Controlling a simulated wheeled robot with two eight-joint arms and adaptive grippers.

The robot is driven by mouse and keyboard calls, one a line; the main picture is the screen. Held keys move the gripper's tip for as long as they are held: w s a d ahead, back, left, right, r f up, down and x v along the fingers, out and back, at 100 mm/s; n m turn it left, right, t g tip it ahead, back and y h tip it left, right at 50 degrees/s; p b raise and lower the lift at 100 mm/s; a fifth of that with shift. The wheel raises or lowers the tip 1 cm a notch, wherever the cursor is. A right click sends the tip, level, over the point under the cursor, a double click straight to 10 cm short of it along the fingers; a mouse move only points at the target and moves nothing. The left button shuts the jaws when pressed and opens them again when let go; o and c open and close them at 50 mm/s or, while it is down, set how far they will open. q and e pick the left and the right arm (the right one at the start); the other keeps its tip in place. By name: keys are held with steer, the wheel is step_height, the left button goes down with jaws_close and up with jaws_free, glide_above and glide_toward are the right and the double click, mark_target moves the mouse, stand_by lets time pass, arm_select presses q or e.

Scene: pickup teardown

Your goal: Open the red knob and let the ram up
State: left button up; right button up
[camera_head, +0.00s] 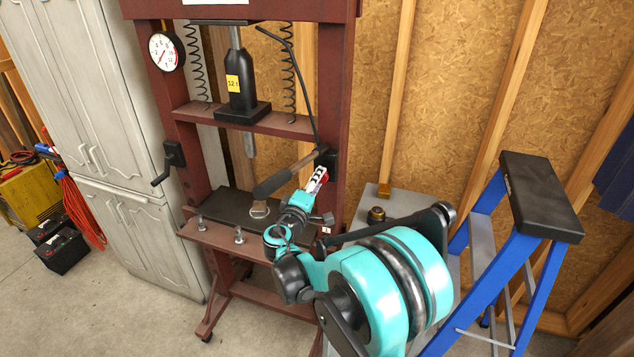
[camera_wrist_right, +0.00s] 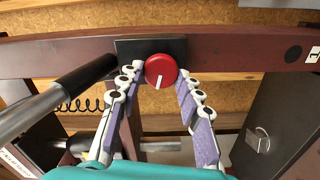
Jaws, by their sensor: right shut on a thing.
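The red knob (camera_wrist_right: 160,70), with a white line pointing down and slightly left, sits on a dark plate on the press frame. In the right wrist view, my right gripper (camera_wrist_right: 160,80) has one finger on each side of the knob and is shut on it. In the head view, my right gripper (camera_head: 319,178) reaches the right post of the press and mostly covers the knob. The ram (camera_head: 249,146) hangs below the crossbeam under the black bottle jack (camera_head: 240,88). A gap shows between its lower end and the press bed. My left gripper is out of view.
The pump handle (camera_head: 274,183) sticks out left of my gripper, close to it; its black grip shows in the wrist view (camera_wrist_right: 86,76). A blue stepladder (camera_head: 540,215) stands at the right. A gauge (camera_head: 166,52) hangs on the left post. A cabinet (camera_head: 95,120) stands left.

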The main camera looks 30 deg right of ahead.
steer(key=shift+n, duration=0.5)
steer(key=o, duration=1.1)
steer(key=shift+o, duration=0.2)
steer(key=v, duration=1.2)
